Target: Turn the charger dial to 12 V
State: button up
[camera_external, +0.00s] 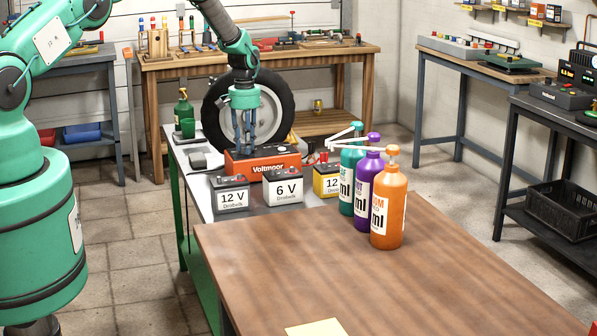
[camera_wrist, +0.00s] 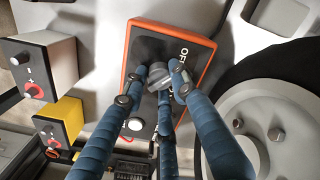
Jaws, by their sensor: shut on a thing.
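The charger (camera_external: 262,163), an orange box marked "Voltmoor", stands on the grey metal bench behind several batteries. In the wrist view its dark top face with an orange rim (camera_wrist: 131,62) shows, with lettering partly reading "OFF" beside the dial. The grey dial (camera_wrist: 160,76) sits between my fingertips. My gripper (camera_external: 246,147) points down over the charger top; in the wrist view its blue fingers (camera_wrist: 157,92) close around the dial. The fingers hide part of the scale, and I cannot read the dial's setting.
Batteries marked 12 V (camera_external: 232,199) and 6 V (camera_external: 284,192) and a yellow one (camera_external: 326,182) stand in front of the charger. A wheel (camera_external: 272,103) stands close behind. Orange (camera_external: 388,215), purple and teal bottles stand at the right on the wooden table (camera_external: 330,275).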

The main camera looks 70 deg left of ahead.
jog(key=m+b, duration=0.2)
jog(key=m, duration=0.3)
jog(key=m+b, duration=0.1)
jog(key=m, duration=0.4)
jog(key=shift+m, duration=0.3)
jog(key=m+b, duration=0.1)
jog(key=m, duration=0.4)
jog(key=shift+m, duration=0.3)
jog(key=m, duration=0.5)
jog(key=shift+b, duration=0.4)
jog(key=o, duration=1.2)
jog(key=shift+c, duration=0.2)
jog(key=shift+r, duration=0.1)
